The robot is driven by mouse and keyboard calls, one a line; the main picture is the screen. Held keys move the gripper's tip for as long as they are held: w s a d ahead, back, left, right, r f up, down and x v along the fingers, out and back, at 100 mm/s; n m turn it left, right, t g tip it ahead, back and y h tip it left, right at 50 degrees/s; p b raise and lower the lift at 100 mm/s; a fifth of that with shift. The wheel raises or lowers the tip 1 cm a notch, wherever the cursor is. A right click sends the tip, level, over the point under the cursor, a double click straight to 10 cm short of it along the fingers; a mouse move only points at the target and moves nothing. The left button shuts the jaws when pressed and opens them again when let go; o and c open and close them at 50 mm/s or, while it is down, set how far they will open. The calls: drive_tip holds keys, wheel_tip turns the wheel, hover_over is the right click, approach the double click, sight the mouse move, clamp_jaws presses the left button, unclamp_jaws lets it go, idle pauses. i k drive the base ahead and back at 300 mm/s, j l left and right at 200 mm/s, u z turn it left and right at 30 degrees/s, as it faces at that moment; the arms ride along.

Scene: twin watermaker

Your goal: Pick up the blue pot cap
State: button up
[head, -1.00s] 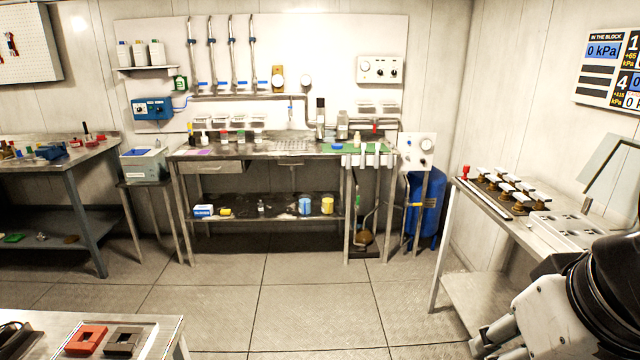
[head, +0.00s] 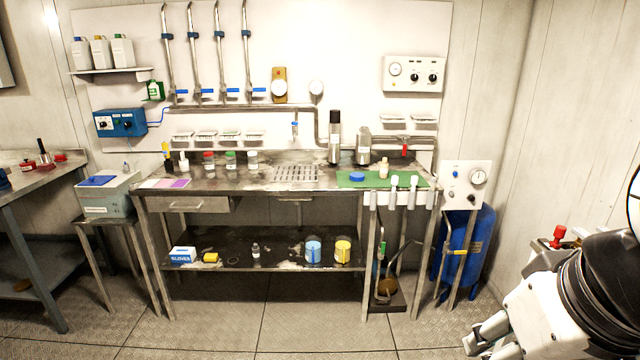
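A small round blue cap (head: 357,176) lies on the green mat (head: 345,184) at the right part of the steel bench (head: 222,184). My gripper (head: 474,343) shows only partly at the bottom right, well apart from the bench and the cap. Whether its fingers are open or shut is not clear from this angle. Nothing can be seen held in it.
Small bottles (head: 383,168) and white-topped tubes (head: 413,184) stand right of the cap. A blue tank (head: 471,240) is right of the bench. Jars (head: 313,250) are on the lower shelf. The floor (head: 250,315) in front is clear.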

sight(354, 176)
drive_tip(key=i+z, duration=0.1)
drive_tip(key=i, duration=0.35)
drive_tip(key=i+j+z, duration=0.1)
drive_tip(key=i, duration=0.35)
drive_tip(key=i+j+z, duration=0.1)
drive_tip(key=i, duration=0.4)
drive_tip(key=i+j, duration=0.2)
drive_tip(key=i, duration=0.25)
drive_tip(key=i+j+z, duration=0.35)
drive_tip(key=i+j, duration=0.15)
drive_tip(key=i+j+z, duration=0.15)
drive_tip(key=j, duration=0.25)
drive_tip(key=i+j+z, duration=0.15)
drive_tip(key=j, duration=0.25)
drive_tip(key=i+j+z, duration=0.2)
drive_tip(key=i+j, duration=0.1)
drive_tip(key=j, duration=0.1)
